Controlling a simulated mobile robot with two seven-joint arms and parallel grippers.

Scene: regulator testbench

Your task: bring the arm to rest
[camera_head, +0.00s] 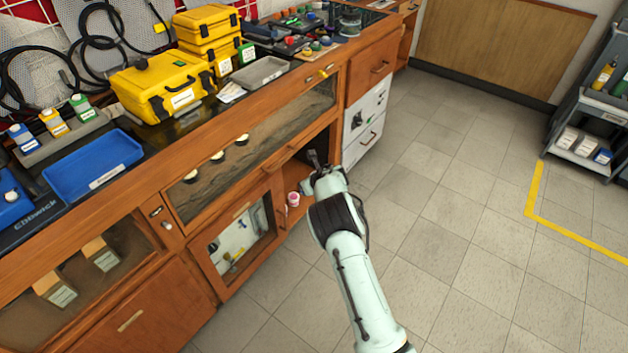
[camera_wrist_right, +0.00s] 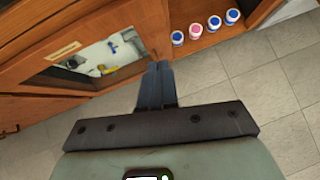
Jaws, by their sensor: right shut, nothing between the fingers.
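My right gripper (camera_head: 314,159) is at the end of my pale green arm, in front of the open lower compartment of the wooden bench. In the right wrist view the gripper (camera_wrist_right: 158,68) is shut, its dark fingers together with nothing between them. The fingertips are near the cabinet front, beside the glass-fronted door (camera_wrist_right: 100,50). My left gripper is in neither view.
A pink-capped jar (camera_head: 293,199) stands in the open compartment; the right wrist view also shows blue-capped jars (camera_wrist_right: 214,23) there. The wooden bench (camera_head: 230,150) carries yellow cases (camera_head: 165,85) and a blue tray (camera_head: 92,165). Tiled floor (camera_head: 470,230) is clear at right, before a grey shelf cart (camera_head: 590,120).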

